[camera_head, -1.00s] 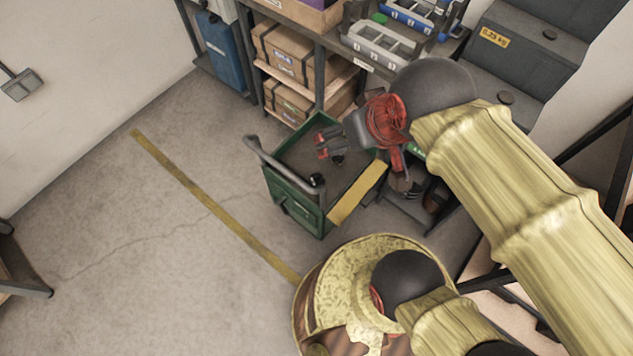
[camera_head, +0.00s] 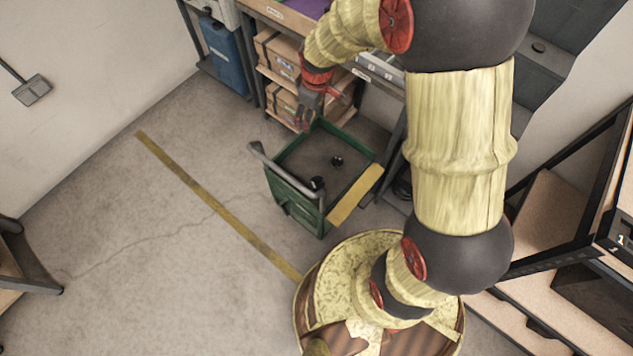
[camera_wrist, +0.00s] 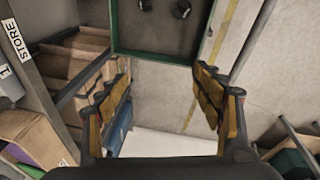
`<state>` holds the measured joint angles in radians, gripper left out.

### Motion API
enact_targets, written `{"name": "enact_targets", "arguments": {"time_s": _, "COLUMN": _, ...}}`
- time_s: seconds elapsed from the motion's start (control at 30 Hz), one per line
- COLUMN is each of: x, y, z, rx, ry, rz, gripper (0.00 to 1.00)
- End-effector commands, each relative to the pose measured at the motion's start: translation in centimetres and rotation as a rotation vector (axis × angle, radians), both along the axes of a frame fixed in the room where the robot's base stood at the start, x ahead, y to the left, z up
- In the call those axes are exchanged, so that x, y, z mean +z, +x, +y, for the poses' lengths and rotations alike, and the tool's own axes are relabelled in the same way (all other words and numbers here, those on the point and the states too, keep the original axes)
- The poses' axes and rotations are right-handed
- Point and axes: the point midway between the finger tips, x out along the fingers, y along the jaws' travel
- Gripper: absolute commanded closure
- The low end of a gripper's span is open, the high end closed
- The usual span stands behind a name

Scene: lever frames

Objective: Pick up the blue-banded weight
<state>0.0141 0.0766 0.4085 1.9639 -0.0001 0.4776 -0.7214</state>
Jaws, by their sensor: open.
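Two small dark objects lie on the tray of the green cart (camera_head: 291,206). One dark object (camera_head: 318,183) is near the cart's handle side and the other dark object (camera_head: 337,161) is near the tray's middle. Both also show at the top of the wrist view, as a left one (camera_wrist: 145,4) and a right one (camera_wrist: 182,9). I cannot see a blue band on either, so I cannot tell which is the blue-banded weight. My gripper (camera_head: 305,118) is at the cart's back left edge, apart from both objects. In the wrist view my gripper (camera_wrist: 163,88) is open and empty.
Shelves with cardboard boxes (camera_head: 283,57) stand just behind the cart, close to my gripper. A blue container (camera_head: 224,54) is left of them. A workbench (camera_head: 267,14) runs above the boxes. The floor (camera_head: 130,240) left of the cart is clear.

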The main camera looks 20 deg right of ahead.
Motion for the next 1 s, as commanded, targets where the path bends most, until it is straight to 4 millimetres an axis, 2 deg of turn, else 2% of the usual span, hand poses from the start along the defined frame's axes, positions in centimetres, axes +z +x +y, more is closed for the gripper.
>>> {"name": "enact_targets", "arguments": {"time_s": 0.03, "x": -2.3, "y": 0.5, "z": -0.1, "rx": 0.038, "ry": -0.008, "rz": 0.027, "gripper": 0.33}}
{"name": "enact_targets", "arguments": {"time_s": 0.17, "x": -8.3, "y": 1.6, "z": -0.2, "rx": 0.148, "ry": -0.027, "rz": 0.071, "gripper": 0.33}}
{"name": "enact_targets", "arguments": {"time_s": 0.27, "x": -13.1, "y": 1.7, "z": -0.3, "rx": 0.232, "ry": -0.037, "rz": 0.104, "gripper": 0.33}}
{"name": "enact_targets", "arguments": {"time_s": 0.4, "x": -20.1, "y": 0.7, "z": -0.4, "rx": 0.349, "ry": -0.048, "rz": 0.149, "gripper": 0.33}}
{"name": "enact_targets", "arguments": {"time_s": 0.5, "x": -24.5, "y": -0.7, "z": -0.5, "rx": 0.425, "ry": -0.051, "rz": 0.177, "gripper": 0.33}}
{"name": "enact_targets", "arguments": {"time_s": 0.6, "x": -27.9, "y": -1.9, "z": -0.5, "rx": 0.484, "ry": -0.054, "rz": 0.195, "gripper": 0.33}}
{"name": "enact_targets", "arguments": {"time_s": 0.7, "x": -30.1, "y": -2.9, "z": -0.5, "rx": 0.523, "ry": -0.055, "rz": 0.206, "gripper": 0.33}}
{"name": "enact_targets", "arguments": {"time_s": 1.0, "x": -33.4, "y": -3.6, "z": -0.5, "rx": 0.547, "ry": -0.055, "rz": 0.212, "gripper": 0.33}}
